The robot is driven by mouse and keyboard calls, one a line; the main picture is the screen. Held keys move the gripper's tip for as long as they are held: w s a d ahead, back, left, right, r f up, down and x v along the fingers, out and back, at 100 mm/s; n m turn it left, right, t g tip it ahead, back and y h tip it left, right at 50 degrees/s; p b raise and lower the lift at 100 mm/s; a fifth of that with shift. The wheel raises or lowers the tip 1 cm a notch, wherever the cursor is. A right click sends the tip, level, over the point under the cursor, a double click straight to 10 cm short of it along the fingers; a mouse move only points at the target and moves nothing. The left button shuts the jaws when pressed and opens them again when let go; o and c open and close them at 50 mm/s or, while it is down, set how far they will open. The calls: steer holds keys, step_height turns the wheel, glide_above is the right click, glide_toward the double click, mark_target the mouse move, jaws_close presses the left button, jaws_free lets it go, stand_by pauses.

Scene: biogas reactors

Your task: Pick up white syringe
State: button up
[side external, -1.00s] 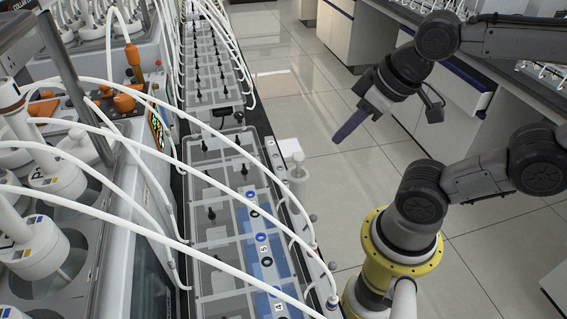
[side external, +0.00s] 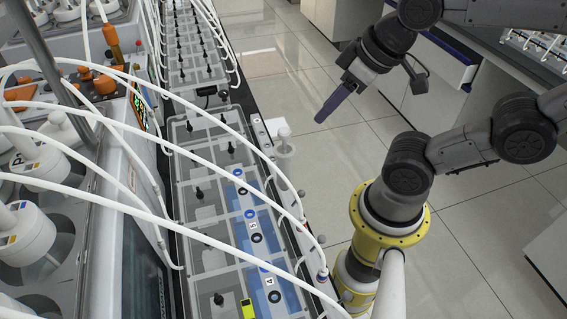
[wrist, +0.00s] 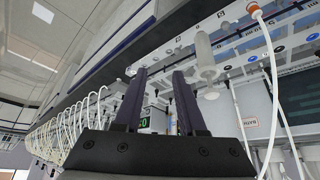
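The white syringe (side external: 285,143) stands upright at the right edge of the bench, its round plunger top upward, in the side external view. In the wrist view a pale translucent syringe body (wrist: 204,50) with a flange shows beyond the fingers, right of them. My gripper (side external: 320,119) is in the air to the right of the syringe, apart from it, its dark fingers pointing down and left. In the wrist view my gripper (wrist: 160,73) has its two fingers spread with nothing between them.
A clear-lidded reactor tray (side external: 205,215) with black knobs and numbered blue ports lies left of the syringe. White tubes (side external: 150,215) arch over it and come down near the bench edge. The tiled floor (side external: 330,165) is open to the right.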

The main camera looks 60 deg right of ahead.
steer(key=o, duration=0.4)
steer(key=shift+o, duration=0.2)
steer(key=n+g+y, duration=0.3)
steer(key=n+g, duration=0.3)
steer(key=n, duration=1.2)
glide_toward(286, 147)
steer(key=x, duration=1.2)
steer(key=shift+w+d+f, duration=0.2)
steer(key=shift+d+f, duration=0.1)
steer(key=shift+f, duration=0.2)
